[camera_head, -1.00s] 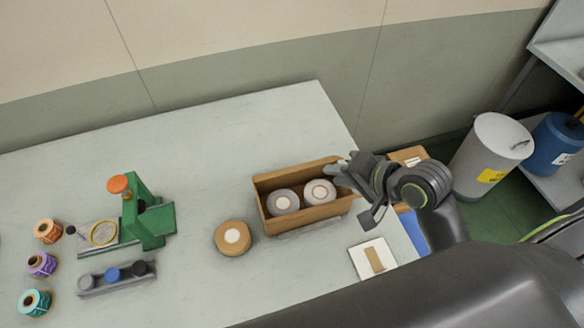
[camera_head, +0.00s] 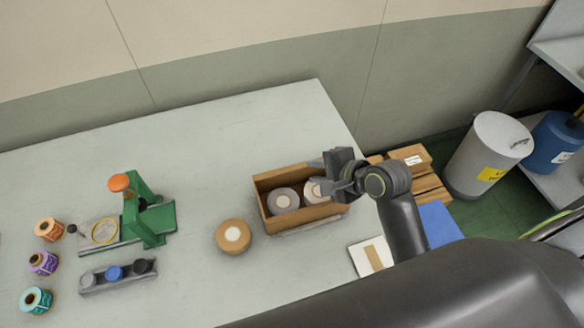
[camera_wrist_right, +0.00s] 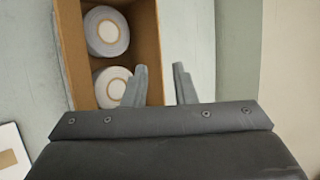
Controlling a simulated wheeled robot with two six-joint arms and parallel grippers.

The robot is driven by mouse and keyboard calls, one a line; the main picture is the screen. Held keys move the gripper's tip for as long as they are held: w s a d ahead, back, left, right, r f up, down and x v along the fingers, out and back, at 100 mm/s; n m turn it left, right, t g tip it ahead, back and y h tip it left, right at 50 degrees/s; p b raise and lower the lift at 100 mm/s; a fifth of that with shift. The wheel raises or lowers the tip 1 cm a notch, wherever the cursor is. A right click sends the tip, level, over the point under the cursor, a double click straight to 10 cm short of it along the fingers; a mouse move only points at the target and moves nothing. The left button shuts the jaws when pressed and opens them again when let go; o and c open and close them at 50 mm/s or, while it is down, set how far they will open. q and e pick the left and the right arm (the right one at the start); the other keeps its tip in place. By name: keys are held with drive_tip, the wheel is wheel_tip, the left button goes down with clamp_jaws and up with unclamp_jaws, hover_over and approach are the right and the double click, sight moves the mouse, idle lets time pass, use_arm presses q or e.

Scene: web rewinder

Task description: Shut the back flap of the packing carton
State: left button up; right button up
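The open packing carton (camera_head: 266,184), a brown box, stands near the table's right end with two grey-white rolls (camera_head: 284,200) inside. Its back wall (camera_head: 290,176) stands upright; I cannot tell a separate back flap from it. My right gripper (camera_head: 320,172) is over the carton's right end and hides that end and part of the right roll. My left gripper is not in view.
A tan roll (camera_head: 233,237) lies left of the carton. A white card (camera_head: 368,256) lies at the table's front right. A green device (camera_head: 146,215) and several coloured spools stand left. Boxes (camera_head: 412,158) and a grey bin (camera_head: 488,155) are beyond the right edge. Table behind the carton is clear.

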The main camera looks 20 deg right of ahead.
sight(292, 169)
drive_tip(key=x, duration=1)
drive_tip(key=shift+w, duration=0.1)
clamp_jaws()
